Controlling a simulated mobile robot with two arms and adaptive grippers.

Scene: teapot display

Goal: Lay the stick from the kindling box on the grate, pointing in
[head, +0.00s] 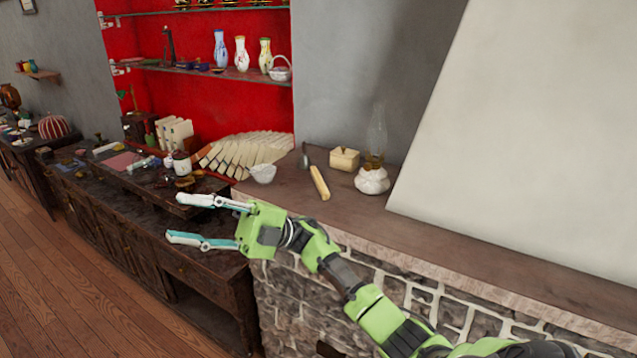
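My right gripper (186,219) is open and empty, its two fingers spread apart and pointing left. It is in front of the dark cabinet's right end, beside the stone hearth. My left gripper is not in view. I see no stick, kindling box or grate that I can make out in the head view.
A stone hearth with a brown ledge (440,240) stands at right. On it are a hammer-like tool (319,182), a small box (344,159), an oil lamp (372,180) and a white bowl (263,174). A cluttered dark cabinet (110,215) runs left. The wooden floor (50,290) is clear.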

